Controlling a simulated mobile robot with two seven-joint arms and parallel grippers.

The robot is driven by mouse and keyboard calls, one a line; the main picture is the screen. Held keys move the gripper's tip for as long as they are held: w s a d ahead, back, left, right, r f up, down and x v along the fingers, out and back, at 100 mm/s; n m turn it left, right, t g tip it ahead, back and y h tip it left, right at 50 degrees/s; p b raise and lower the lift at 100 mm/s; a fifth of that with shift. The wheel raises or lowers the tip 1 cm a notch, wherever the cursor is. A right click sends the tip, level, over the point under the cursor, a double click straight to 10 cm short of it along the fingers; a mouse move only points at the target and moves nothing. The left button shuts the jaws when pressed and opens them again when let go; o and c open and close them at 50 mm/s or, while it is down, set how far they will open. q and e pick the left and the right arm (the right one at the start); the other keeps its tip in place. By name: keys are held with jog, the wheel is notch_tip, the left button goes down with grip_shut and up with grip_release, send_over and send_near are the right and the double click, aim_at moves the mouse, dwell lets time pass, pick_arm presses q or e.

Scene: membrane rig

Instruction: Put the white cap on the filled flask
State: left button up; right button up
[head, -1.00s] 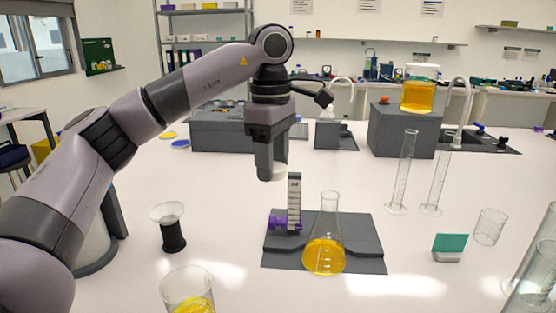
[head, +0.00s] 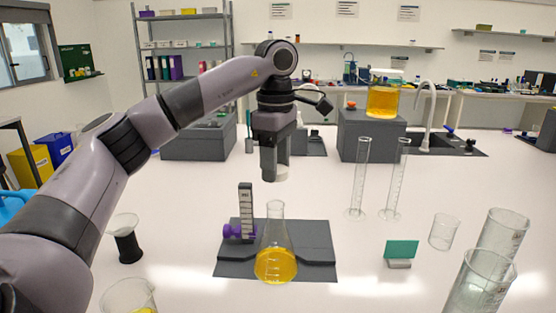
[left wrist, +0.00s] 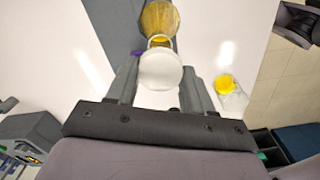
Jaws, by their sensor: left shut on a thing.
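The filled flask (head: 275,262) is a clear conical flask with yellow liquid. It stands upright on the dark grey mat (head: 318,270) in the head view, and its round body shows at the top of the left wrist view (left wrist: 160,20). My left gripper (head: 276,176) is shut on the white cap (left wrist: 160,70), a round white disc between its fingers. In the head view the cap (head: 282,175) shows as a pale edge at the fingertips. The gripper points down, above and behind the flask mouth, with a gap between. My right gripper is out of view.
A grey ruled stand with a purple knob (head: 240,225) stands left of the flask. Two tall glass cylinders (head: 358,185) stand to the right, behind a green card (head: 400,252). A black-and-white funnel-like piece (head: 127,240) and a beaker (head: 130,298) are at left.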

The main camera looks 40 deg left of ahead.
pick_arm(q)
jog(key=shift+f, duration=2.75)
jog(key=shift+f+b, duration=0.7)
jog(key=shift+f, duration=0.45)
jog(key=o, duration=1.1)
jog(key=shift+c, duration=0.2)
jog(key=shift+r, duration=3.65)
jog(key=shift+s, duration=0.1)
